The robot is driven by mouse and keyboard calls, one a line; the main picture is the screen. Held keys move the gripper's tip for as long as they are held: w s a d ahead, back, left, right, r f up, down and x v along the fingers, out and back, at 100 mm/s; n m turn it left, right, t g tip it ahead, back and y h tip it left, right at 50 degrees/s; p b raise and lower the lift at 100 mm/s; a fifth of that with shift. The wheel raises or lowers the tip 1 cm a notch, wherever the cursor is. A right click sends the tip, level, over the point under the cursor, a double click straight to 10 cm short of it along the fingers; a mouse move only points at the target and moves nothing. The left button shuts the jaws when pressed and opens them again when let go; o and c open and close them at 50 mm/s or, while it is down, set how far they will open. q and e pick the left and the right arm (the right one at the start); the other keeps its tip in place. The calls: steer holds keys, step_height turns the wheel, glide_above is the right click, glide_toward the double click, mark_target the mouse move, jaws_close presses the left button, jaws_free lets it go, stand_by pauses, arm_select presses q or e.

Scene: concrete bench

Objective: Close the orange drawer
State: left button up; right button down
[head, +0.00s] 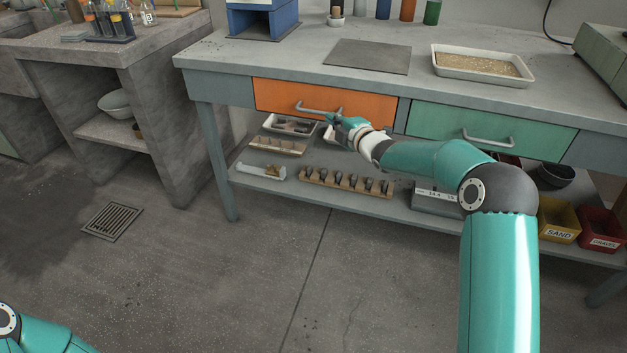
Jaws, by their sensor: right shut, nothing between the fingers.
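The orange drawer (277,97) is in the bench front, left of the green drawer, in the head view. Its front looks about level with the bench front, with no visible gap. It has a grey bar handle (310,107). My right gripper (334,118) is shut and empty, at the lower right of the handle, in front of the drawer's lower edge. I cannot tell whether it touches the drawer. My left arm shows only at the bottom left corner, and its gripper is out of view.
The green drawer (490,129) sits to the right. A tray of sand (482,78) and a dark mat (367,56) lie on the bench top. The lower shelf holds a wooden rack (345,184), a yellow bin (557,220) and a red bin (602,231). The floor in front is clear.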

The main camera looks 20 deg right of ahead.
steer(key=a+b+v, duration=0.2)
steer(key=b+v, duration=0.2)
steer(key=v, duration=0.9)
steer(key=s+a+f+m+g, duration=0.1)
steer(key=s+a+f+g, duration=0.2)
steer(key=f, duration=0.6)
steer(key=s+a+f+m+g+y, duration=0.15)
steer(key=a+f, duration=0.35)
steer(key=f, duration=0.5)
steer(key=s+a+f+m+g, duration=0.1)
steer(key=s+a+f+g, duration=0.2)
steer(key=f, duration=0.6)
steer(key=s+a+f+m+g, duration=0.3)
steer(key=s+f+m, duration=0.3)
steer(key=s, duration=0.5)
steer(key=s+a+f+m+g, duration=0.45)
steer(key=s+f, duration=0.35)
steer(key=s, duration=0.4)
steer(key=s+d+m, duration=0.1)
steer(key=s+m, duration=0.4)
steer(key=m, duration=0.1)
step_height(320, 180, up, 34)
steer(key=p, duration=3.5)
steer(key=shift+w+g, duration=0.3)
